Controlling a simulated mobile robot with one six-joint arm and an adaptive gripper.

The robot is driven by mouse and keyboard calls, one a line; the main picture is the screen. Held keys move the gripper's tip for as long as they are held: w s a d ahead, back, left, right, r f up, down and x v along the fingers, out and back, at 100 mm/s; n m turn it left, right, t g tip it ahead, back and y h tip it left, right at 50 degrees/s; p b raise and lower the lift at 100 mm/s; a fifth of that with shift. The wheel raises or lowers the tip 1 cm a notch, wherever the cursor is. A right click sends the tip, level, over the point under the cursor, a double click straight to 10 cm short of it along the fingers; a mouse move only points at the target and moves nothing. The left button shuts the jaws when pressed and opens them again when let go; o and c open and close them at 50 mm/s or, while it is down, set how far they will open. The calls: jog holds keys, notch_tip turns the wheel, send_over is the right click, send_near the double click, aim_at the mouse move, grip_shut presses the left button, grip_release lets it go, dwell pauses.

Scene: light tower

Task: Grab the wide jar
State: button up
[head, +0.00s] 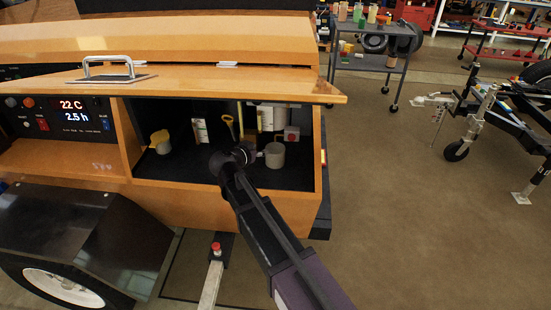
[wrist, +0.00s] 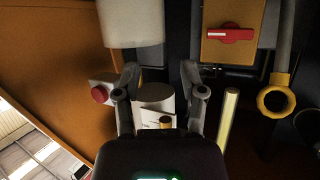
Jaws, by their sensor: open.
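A pale grey, wide cylinder, which looks like the wide jar (head: 274,156), stands upright on the dark compartment floor at the right in the head view. In the wrist view, which looks upside down, it appears to be the pale cylinder (wrist: 132,22) at the top, cut off by the frame. My gripper (head: 252,154) is just left of the jar in the head view, hiding what is behind it. In the wrist view my gripper (wrist: 159,72) is open, its fingertips below the pale cylinder. Nothing is clearly held; whether a finger touches the jar cannot be told.
A red button (wrist: 99,95), a yellow box with a red switch (wrist: 230,48), a yellow rod (wrist: 229,118) and a yellow ring handle (wrist: 276,98) are close around. The orange side wall (wrist: 60,70) is near.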

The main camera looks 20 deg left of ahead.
aim_at(270, 145)
jog(key=b+x, duration=0.2)
jog(key=x, duration=0.2)
jog(key=shift+f, duration=0.2)
jog(key=shift+w+f, duration=0.15)
jog(key=shift+w, duration=0.35)
jog(key=shift+d, duration=0.1)
jog(key=shift+c, duration=0.2)
grip_shut()
